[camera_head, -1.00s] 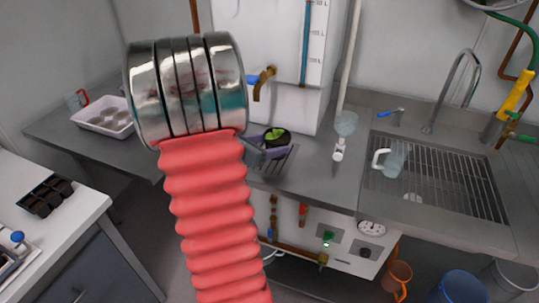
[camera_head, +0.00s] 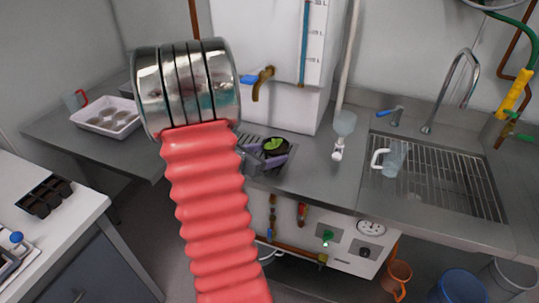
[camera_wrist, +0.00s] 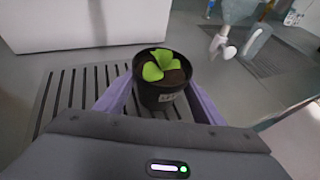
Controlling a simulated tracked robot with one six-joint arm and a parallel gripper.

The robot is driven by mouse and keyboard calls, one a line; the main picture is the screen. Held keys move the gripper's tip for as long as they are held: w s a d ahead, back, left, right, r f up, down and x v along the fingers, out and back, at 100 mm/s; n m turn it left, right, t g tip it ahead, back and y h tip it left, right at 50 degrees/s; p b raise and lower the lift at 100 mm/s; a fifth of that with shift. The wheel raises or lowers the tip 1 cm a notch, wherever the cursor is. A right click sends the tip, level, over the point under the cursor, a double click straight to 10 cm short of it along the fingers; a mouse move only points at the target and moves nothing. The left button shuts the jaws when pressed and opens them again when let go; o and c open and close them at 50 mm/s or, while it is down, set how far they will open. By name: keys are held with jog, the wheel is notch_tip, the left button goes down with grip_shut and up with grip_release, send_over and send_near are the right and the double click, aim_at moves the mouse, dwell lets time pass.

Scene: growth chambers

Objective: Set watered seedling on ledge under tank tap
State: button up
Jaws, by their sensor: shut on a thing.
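The seedling (camera_wrist: 163,70) has bright green leaves in a small black pot of dark soil with a pale label. In the wrist view my gripper (camera_wrist: 160,92) has its two purple fingers on either side of the pot, shut on it. The pot is over or on a slotted grey ledge (camera_wrist: 62,98); I cannot tell whether it touches. In the head view the seedling (camera_head: 274,145) and gripper (camera_head: 265,162) are at the ledge, below and slightly right of the brass tank tap (camera_head: 262,82) with its blue handle. My red arm hides part of the ledge.
The white tank (camera_head: 290,110) stands behind the ledge. A white tray (camera_head: 105,118) is at the left.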

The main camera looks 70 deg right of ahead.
jog(key=shift+f, duration=0.1)
jog(key=o, duration=1.3)
jog(key=shift+o, duration=0.2)
jog(key=v, duration=1.2)
